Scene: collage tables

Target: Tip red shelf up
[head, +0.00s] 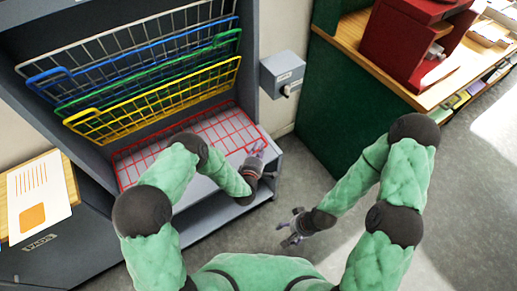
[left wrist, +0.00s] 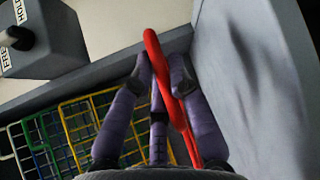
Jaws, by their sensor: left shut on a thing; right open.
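The red wire shelf (head: 208,138) lies flat, lowest in the grey rack in the head view. The white, blue, green and yellow shelves above it are tilted up. My left gripper (head: 258,152) is at the red shelf's right end. In the left wrist view my left gripper (left wrist: 163,85) is shut on the red shelf's rim (left wrist: 152,45), with the red bar between its purple fingers. My left arm hides part of the red shelf in the head view. My right gripper (head: 290,232) is open and empty above the floor, right of the rack.
The grey rack's side wall (head: 246,60) stands close to my left gripper. A grey box with a knob (head: 283,72) is on the wall right of the rack. A green cabinet (head: 350,85) with a wooden top is further right. The floor between is clear.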

